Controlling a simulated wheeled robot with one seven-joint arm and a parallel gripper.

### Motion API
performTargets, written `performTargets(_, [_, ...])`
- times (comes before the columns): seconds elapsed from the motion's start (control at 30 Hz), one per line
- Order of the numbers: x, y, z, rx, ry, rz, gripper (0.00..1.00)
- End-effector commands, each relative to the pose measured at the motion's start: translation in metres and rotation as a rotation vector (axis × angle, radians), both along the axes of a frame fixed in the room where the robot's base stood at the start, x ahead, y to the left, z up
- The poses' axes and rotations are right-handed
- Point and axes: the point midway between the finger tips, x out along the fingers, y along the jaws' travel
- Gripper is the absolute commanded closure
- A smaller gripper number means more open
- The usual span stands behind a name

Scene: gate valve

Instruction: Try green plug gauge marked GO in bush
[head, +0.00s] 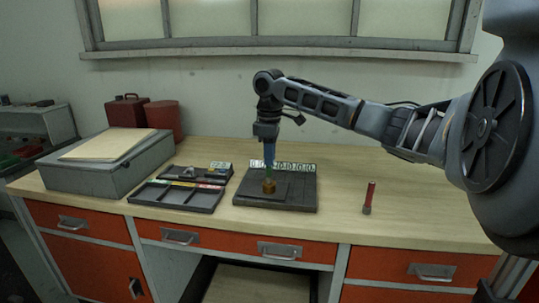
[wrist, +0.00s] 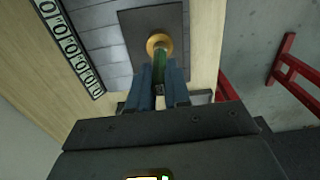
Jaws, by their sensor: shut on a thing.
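My gripper (head: 268,163) points straight down over a dark block and is shut on the green plug gauge (wrist: 161,66). In the wrist view its two blue fingers (wrist: 163,82) stand on either side of the gauge. The brass bush (head: 269,187) stands on the dark block (head: 298,205), directly below the gauge. In the wrist view the lower end of the gauge overlaps the bush (wrist: 159,42). I cannot tell whether the tip is inside the bore or just above it. The GO mark cannot be read.
A strip of number tiles (head: 300,168) lines the back of the block. Dark trays (head: 178,199) with small coloured pieces lie left of it. A red-and-grey cylindrical tool (head: 369,197) stands to the right. A grey case (head: 100,165) sits at far left. The bench right of the block is mostly clear.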

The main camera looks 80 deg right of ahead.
Motion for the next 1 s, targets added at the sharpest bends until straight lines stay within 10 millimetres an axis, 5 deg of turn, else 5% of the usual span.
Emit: performTargets(1.0, [0.0002,0.0002,0.0051,0.001,0.000,0.000,1.00])
